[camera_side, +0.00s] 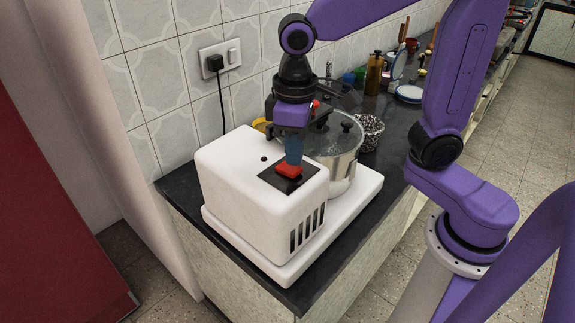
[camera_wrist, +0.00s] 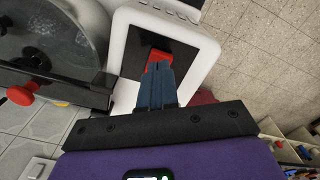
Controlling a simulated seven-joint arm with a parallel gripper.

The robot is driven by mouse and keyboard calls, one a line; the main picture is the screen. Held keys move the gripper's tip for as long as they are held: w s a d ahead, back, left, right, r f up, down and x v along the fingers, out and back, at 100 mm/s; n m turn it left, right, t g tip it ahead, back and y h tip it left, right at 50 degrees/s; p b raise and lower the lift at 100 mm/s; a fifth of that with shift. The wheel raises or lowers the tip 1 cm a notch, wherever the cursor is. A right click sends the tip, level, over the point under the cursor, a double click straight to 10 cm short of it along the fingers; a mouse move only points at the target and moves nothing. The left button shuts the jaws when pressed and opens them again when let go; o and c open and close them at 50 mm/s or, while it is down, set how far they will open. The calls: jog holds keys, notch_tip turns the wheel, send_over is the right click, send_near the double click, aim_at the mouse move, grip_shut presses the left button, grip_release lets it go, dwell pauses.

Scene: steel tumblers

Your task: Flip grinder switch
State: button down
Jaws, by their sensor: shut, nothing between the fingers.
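The grinder is a white box (camera_side: 235,185) on a white base at the near end of the dark counter. On its top is a black plate (camera_side: 273,183) with a red rocker switch (camera_side: 289,170). The switch also shows in the wrist view (camera_wrist: 157,56), partly hidden by my fingers. My gripper (camera_side: 293,160) is shut with nothing between its blue fingers, and points down at the switch. In the wrist view the fingertips (camera_wrist: 159,66) overlap the near part of the switch. I cannot tell whether they touch it.
A steel pot with a glass lid (camera_side: 346,165) stands right behind the white box. A wall socket (camera_side: 220,57) with a black plug and cord is on the tiled wall. Bottles and a patterned bowl (camera_side: 369,131) stand farther along the counter. The counter's front edge is close by.

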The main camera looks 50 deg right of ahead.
aim_at(295, 169)
jog(key=shift+f, duration=1)
dwell(0.8)
jog(key=shift+r, duration=3.55)
jog(key=shift+s+f, duration=0.1)
jog(key=s+d+f+n, duration=0.3)
jog(key=s+d+f, duration=0.1)
jog(key=s, duration=0.3)
jog(key=s+d+f+n, duration=0.3)
jog(key=s+d+f, duration=0.2)
jog(key=s, duration=0.2)
jog(key=shift+s+d+n, duration=0.25)
jog(key=shift+s+n, duration=0.05)
jog(key=shift+s, duration=0.05)
